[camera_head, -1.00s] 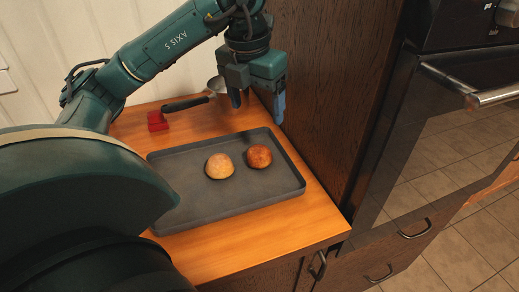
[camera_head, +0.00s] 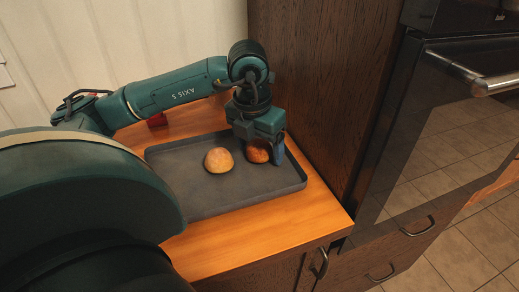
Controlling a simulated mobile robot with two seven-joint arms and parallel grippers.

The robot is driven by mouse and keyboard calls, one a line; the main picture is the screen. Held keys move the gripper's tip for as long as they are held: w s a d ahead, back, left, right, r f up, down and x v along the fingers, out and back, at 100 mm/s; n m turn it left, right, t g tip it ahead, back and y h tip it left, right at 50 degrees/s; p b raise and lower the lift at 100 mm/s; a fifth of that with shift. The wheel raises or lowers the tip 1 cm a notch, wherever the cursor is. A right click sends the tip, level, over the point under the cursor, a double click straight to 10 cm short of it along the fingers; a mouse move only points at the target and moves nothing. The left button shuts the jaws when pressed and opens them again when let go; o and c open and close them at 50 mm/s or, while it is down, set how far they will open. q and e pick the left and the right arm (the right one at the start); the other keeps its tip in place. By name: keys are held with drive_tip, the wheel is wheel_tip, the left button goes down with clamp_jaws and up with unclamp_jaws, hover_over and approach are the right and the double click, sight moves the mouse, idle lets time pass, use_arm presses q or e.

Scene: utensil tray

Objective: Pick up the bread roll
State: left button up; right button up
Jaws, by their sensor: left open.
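A pale golden bread roll (camera_head: 218,160) lies in the dark grey tray (camera_head: 185,198), near its middle. A darker brown roll (camera_head: 257,152) lies just right of it. My left gripper (camera_head: 262,154) points down over the darker roll, with its fingers low and reaching to either side of it. The jaws are open. The gripper hides the top and back of the darker roll, and I cannot tell whether the fingers touch it. The pale roll is clear of the gripper. My right gripper is not in view.
The tray sits on an orange wooden counter (camera_head: 258,232). A red block (camera_head: 157,119) is partly hidden behind my left arm. A dark wooden panel (camera_head: 315,80) rises close along the tray's right side. An oven (camera_head: 455,130) stands further right.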

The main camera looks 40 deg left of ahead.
use_arm(q)
drive_tip(key=c, duration=1.1)
drive_tip(key=shift+o, duration=0.2)
drive_tip(key=shift+r, duration=0.1)
